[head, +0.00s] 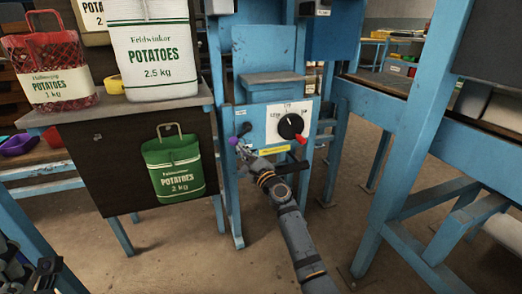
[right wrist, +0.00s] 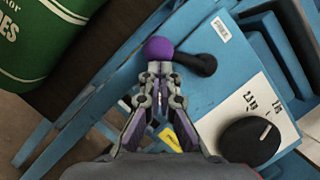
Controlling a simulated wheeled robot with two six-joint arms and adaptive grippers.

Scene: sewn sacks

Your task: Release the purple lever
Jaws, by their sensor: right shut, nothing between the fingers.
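The purple lever knob (head: 233,140) sits at the left of the blue machine's front panel, on a short black arm. It also shows in the right wrist view as a purple ball (right wrist: 158,48) at the end of the black lever arm (right wrist: 197,63). My right gripper (head: 243,149) is just in front of the knob. In the right wrist view its fingertips (right wrist: 160,70) are together with nothing between them, close below the ball; I cannot tell whether they touch it. Part of my left gripper (head: 42,272) shows at the bottom left corner, its fingers unclear.
On the panel are a black dial (head: 290,126) on a white plate, a red knob (head: 301,139) and a yellow label (head: 273,151). A green potato sack (head: 174,168) hangs on the dark board at left. Blue frames stand at right. The floor in front is clear.

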